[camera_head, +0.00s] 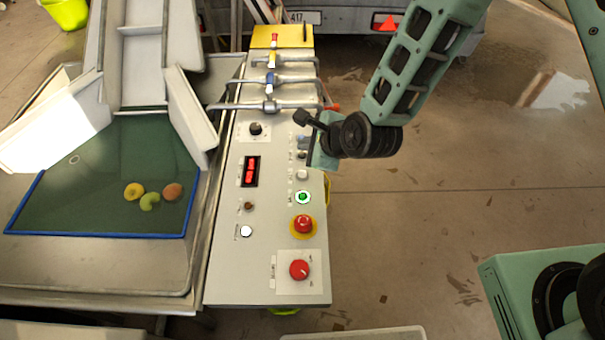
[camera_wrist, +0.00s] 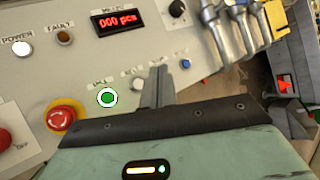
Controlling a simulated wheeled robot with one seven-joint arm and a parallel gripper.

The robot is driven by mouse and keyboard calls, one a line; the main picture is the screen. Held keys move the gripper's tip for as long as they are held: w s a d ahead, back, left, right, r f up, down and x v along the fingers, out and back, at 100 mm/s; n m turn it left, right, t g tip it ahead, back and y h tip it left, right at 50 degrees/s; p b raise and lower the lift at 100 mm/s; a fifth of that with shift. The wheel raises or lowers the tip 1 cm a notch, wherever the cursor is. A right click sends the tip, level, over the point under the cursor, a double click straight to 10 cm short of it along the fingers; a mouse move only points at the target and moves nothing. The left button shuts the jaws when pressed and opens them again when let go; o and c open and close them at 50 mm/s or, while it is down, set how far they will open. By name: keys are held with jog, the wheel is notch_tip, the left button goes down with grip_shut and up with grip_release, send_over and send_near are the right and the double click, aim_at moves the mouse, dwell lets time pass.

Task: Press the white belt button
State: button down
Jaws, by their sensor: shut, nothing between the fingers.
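The control panel (camera_head: 275,270) carries a column of buttons along its right side. A small white button (camera_head: 302,174) sits just above the green-lit button (camera_head: 303,196). In the wrist view the white button (camera_wrist: 136,83) shows between the green button (camera_wrist: 107,98) and my gripper (camera_wrist: 158,70). Its label is too blurred to read. My gripper's fingers are together and empty, beside the white button; I cannot tell their height above the panel. They may hide another button. In the head view my gripper (camera_head: 302,117) is over the panel's upper right edge.
A blue button (camera_wrist: 185,63) lies right of my fingers. A red emergency stop (camera_head: 303,225) and red rotary switch (camera_head: 299,269) sit lower on the panel. Metal levers (camera_head: 268,106) cross its upper part. A white POWER lamp (camera_head: 246,231) is at left. Open floor lies right.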

aim_at(306, 177)
notch_tip(306, 177, down, 8)
jog(key=b, duration=0.5)
jog(key=shift+f+b, duration=0.1)
jog(key=shift+b, duration=0.3)
jog(key=shift+f, duration=0.1)
dwell(1.4)
jog(key=shift+f+b, duration=0.3)
jog(key=shift+b, duration=0.05)
